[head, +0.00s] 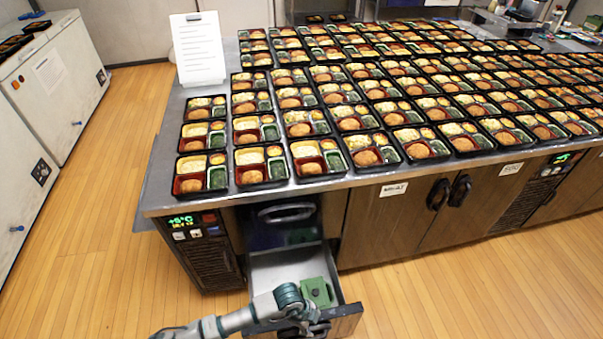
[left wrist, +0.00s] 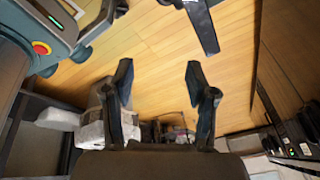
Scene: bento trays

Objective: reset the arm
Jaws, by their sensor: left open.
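My left arm comes in from the bottom left of the head view. Its left gripper (head: 305,328) is at the front edge of the open drawer (head: 272,268), partly hidden against the dark drawer front. In the left wrist view the left gripper (left wrist: 158,82) has its two fingers spread apart with nothing between them, over the wood floor. I cannot tell whether it touches the drawer. My right gripper does not show in the head view.
A green box (head: 319,291) lies in the drawer. Above it is a metal counter (head: 160,180) covered with many bento trays (head: 262,167). A white sign (head: 198,48) stands at its left. White freezers (head: 55,75) line the left wall. The wood floor (head: 100,240) between is clear.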

